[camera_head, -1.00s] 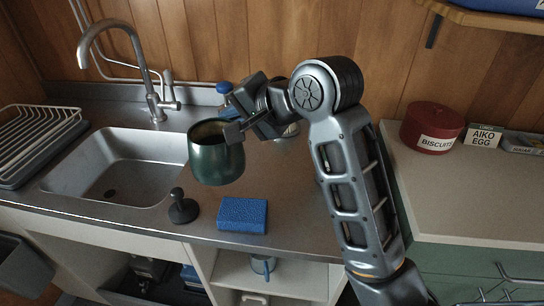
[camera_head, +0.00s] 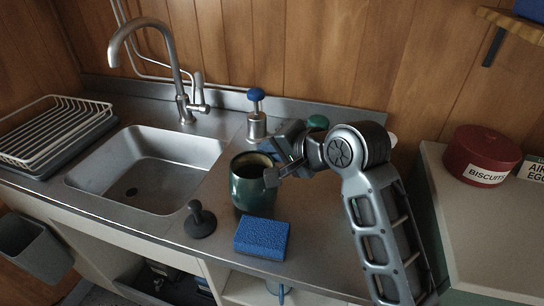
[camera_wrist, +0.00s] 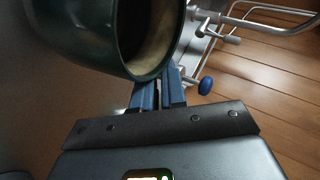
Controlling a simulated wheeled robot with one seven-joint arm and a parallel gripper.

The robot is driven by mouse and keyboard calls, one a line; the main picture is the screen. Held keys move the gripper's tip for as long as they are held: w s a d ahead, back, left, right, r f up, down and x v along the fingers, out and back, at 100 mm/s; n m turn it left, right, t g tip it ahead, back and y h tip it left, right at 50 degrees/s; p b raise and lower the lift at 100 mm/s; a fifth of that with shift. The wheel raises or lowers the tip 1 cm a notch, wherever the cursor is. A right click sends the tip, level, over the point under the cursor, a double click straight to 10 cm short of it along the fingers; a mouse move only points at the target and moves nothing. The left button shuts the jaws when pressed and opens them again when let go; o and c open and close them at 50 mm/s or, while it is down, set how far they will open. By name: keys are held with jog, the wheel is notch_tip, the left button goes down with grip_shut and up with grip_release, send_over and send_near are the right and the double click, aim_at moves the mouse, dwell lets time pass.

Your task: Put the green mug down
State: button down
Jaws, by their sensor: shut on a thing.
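The green mug (camera_head: 252,192) is upright over the steel counter, right of the sink and behind the blue sponge. My gripper (camera_head: 270,177) is shut on the mug's right side near the rim. In the wrist view the mug (camera_wrist: 95,30) fills the top left, with its pale inside showing, and my gripper's blue fingers (camera_wrist: 158,92) meet its wall. I cannot tell whether the mug's base touches the counter.
A blue sponge (camera_head: 262,237) and a black plug-like tool (camera_head: 200,222) are close in front of the mug. The sink (camera_head: 150,165) is at left, with a dish rack (camera_head: 60,130) beyond it. A blue-topped dispenser (camera_head: 256,115) stands behind. A red biscuit tin (camera_head: 481,156) is at right.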

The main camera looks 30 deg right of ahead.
jog(key=shift+f, duration=0.85)
jog(key=shift+f, duration=0.15)
jog(key=c, duration=1.2)
grip_release()
jog(key=v, duration=1.2)
jog(key=shift+s, duration=0.1)
